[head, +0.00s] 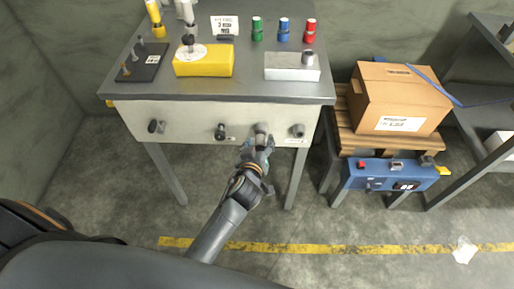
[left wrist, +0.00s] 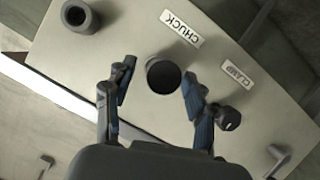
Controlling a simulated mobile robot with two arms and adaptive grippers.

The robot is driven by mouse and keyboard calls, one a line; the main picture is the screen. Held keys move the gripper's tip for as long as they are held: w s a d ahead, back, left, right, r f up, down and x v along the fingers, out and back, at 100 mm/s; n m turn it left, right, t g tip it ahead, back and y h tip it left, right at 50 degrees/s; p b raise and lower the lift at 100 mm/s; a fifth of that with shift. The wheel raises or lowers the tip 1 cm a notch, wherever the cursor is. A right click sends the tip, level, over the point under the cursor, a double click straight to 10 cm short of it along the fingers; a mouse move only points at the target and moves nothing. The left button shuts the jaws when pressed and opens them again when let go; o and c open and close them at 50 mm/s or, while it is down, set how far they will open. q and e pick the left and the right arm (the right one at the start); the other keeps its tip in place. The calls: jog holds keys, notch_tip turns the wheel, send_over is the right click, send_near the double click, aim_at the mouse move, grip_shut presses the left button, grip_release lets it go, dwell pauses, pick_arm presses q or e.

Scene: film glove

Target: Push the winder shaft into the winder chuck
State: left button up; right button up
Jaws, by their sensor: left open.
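The winder chuck (head: 260,128) is a short grey cylinder on the pale front panel of the bench. In the left wrist view it (left wrist: 163,75) has a dark round opening and sits by the CHUCK label. My left gripper (head: 256,146) is right in front of it. The fingers (left wrist: 155,103) are apart on either side of the chuck, with nothing seen held between them. I cannot tell contact with the panel. I cannot identify the winder shaft with certainty. My right gripper is not in view.
A second hollow cylinder (left wrist: 78,15) is on the panel, beside the chuck. A black clamp knob (left wrist: 228,117) sits on the other side, close to a finger. The bench top (head: 150,88) bears a yellow block (head: 200,65) and a white block (head: 290,72). A cardboard box (head: 398,95) stands right.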

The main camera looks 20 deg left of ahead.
pick_arm(q)
jog(key=v, duration=1.1)
jog(key=shift+s, duration=0.35)
jog(key=s+d+f+m+g+h, duration=0.1)
jog(key=s+f+m+g, duration=0.25)
jog(key=f, duration=1.05)
jog(key=s+d+f+m+g+h, duration=0.2)
jog(key=s+f, duration=0.3)
jog(key=f, duration=0.8)
jog(key=s+a+f+g, duration=0.2)
jog(key=s+a+f, duration=0.2)
jog(key=s, duration=0.5)
jog(key=s+a+f+m+g, duration=0.1)
jog(key=s+a+f, duration=0.3)
jog(key=s+f, duration=0.5)
jog(key=s+a+f+m+g+y, duration=0.1)
jog(key=s+a+f+g, duration=0.3)
jog(key=s+f, duration=0.3)
jog(key=shift+s, duration=0.95)
